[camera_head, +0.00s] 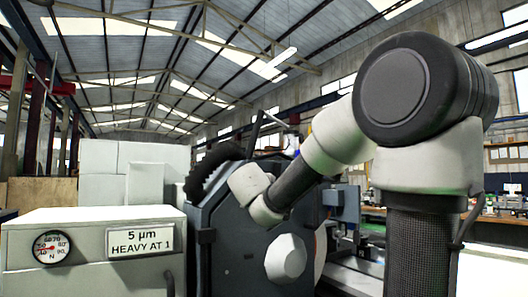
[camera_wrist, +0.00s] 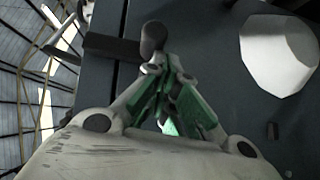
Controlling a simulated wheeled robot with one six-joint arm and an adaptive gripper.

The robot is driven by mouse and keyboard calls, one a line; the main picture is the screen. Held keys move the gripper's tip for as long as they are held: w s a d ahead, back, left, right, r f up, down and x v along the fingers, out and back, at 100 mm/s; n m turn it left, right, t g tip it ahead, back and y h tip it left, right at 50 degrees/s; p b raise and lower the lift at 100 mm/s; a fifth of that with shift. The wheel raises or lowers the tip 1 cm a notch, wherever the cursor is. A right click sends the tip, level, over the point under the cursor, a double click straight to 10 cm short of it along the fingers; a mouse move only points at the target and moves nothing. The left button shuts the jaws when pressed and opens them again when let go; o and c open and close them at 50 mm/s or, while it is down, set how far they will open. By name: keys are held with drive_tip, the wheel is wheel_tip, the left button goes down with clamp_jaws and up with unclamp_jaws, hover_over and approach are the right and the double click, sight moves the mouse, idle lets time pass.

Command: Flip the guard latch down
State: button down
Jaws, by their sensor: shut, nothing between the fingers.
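In the wrist view my gripper (camera_wrist: 170,72) is shut, its green-padded fingers converging over the dark machine face. Just beyond the fingertips is a dark rounded knob (camera_wrist: 153,38), which may be the end of the guard latch; I cannot tell whether the fingers touch it. A dark flat bar (camera_wrist: 110,48) lies to the left of the knob. The latch's full shape and angle are not clear. In the head view my gripper is hidden by my arm and the dark grinder housing (camera_head: 220,235), and I cannot make out the latch.
A large pale faceted knob (camera_head: 285,259) stands out from the housing; it also shows right of my fingers in the wrist view (camera_wrist: 280,50). A pale cabinet (camera_head: 90,270) with a gauge (camera_head: 51,248) and a "5 µm HEAVY AT 1" sign (camera_head: 140,242) stands at left.

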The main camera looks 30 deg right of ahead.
drive_tip(key=shift+d+f, duration=0.2)
drive_tip(key=shift+d, duration=0.2)
idle(0.4)
drive_tip(key=s+a+f, duration=0.2)
drive_tip(key=s+a, duration=0.5)
drive_tip(key=a, duration=0.3)
drive_tip(key=shift+s+a, duration=0.2)
drive_tip(key=shift+a, duration=0.15)
